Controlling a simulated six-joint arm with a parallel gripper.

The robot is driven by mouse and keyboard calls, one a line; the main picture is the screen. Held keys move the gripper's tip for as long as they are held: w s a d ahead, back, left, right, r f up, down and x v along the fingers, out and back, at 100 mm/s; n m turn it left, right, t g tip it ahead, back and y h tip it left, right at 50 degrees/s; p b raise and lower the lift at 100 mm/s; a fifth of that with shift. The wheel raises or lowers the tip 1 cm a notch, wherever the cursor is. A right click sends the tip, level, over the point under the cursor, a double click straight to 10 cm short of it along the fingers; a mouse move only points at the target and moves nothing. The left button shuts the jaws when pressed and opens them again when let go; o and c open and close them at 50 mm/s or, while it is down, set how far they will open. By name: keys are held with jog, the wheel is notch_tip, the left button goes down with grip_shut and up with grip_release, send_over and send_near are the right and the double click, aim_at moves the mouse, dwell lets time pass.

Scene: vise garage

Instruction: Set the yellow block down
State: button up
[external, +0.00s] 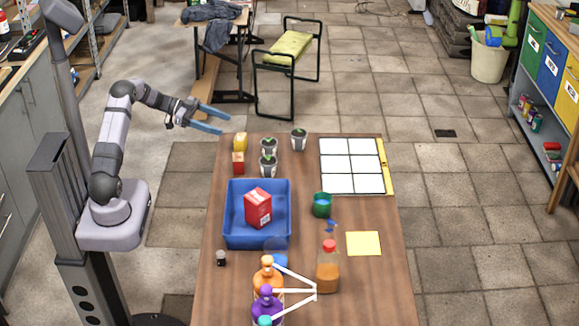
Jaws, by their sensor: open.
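A small yellow block (240,142) is near the far left corner of the wooden table, directly above a red block (238,163) in the picture. I cannot tell whether it rests on the red block or stands just behind it. My gripper (224,123) is open and empty, with its blue fingers pointing right. It is above and slightly left of the yellow block in the picture, apart from it.
Several small potted plants (268,165) stand right of the blocks. A blue tray (286,213) holds a red carton (258,208). A white grid board (351,166), green cup (322,204), yellow sheet (363,243) and bottles (327,270) occupy the table. Its right front area is clear.

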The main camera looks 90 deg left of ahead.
jog(key=f, duration=0.2)
jog(key=a+f+g, duration=0.1)
jog(key=shift+s+a+f+n+y, duration=0.1)
jog(key=shift+s+n+y, duration=0.2)
jog(key=shift+s, duration=0.05)
jog(key=shift+p+x, duration=0.7)
jog(key=shift+x, duration=2.95)
jog(key=shift+a, duration=0.1)
jog(key=c, duration=1.2)
jog(key=shift+c, duration=0.2)
notch_tip(320, 180, up, 10)
notch_tip(320, 180, up, 10)
jog(key=p, duration=0.9)
send_over(237, 136)
jog(key=shift+s+f, duration=0.15)
jog(key=shift+s, duration=0.2)
